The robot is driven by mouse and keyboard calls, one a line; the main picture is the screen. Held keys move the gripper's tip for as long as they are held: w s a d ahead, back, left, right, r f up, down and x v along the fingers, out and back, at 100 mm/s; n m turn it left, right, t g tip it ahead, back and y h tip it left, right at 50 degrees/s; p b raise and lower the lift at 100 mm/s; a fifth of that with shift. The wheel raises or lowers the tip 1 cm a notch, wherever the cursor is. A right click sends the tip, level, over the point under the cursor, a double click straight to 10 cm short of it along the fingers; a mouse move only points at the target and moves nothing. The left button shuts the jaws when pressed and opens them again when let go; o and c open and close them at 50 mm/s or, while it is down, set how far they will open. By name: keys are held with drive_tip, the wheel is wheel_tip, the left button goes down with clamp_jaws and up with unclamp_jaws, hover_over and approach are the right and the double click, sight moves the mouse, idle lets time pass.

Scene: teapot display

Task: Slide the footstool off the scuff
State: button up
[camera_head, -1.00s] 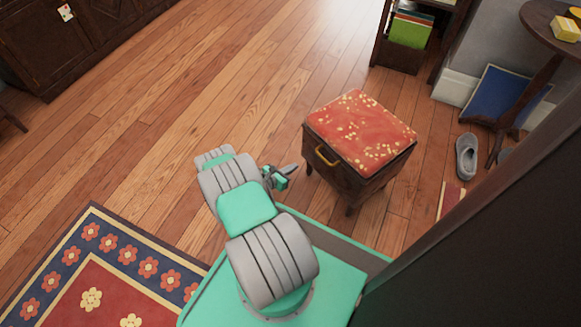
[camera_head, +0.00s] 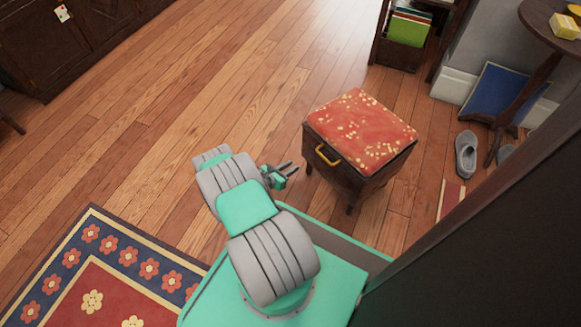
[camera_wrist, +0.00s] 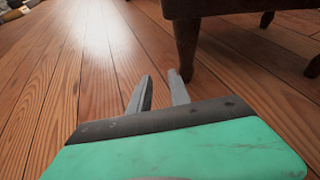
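The footstool (camera_head: 362,128) has a red top with yellow dots, a dark wooden body, a yellow handle (camera_head: 327,155) on its front-left side and short legs. It stands upright on the plank floor. My gripper (camera_head: 286,168) is low, just left of the footstool, apart from the handle. In the wrist view, my gripper (camera_wrist: 159,84) has its two fingers apart with nothing between them. A footstool leg (camera_wrist: 186,48) stands just beyond the right finger; I cannot tell if they touch. I see no scuff; any mark under the footstool is hidden.
Open floor (camera_head: 210,110) lies left of and behind the footstool. A patterned rug (camera_head: 100,270) is at lower left.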

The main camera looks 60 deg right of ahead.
drive_tip(key=p+v, duration=0.2)
drive_tip(key=v, duration=0.4)
drive_tip(key=shift+w+a+r+p, duration=0.2)
drive_tip(key=shift+a+p, duration=0.1)
drive_tip(key=shift+a+r, duration=0.1)
drive_tip(key=shift+a, duration=0.4)
drive_tip(key=shift+o, duration=0.5)
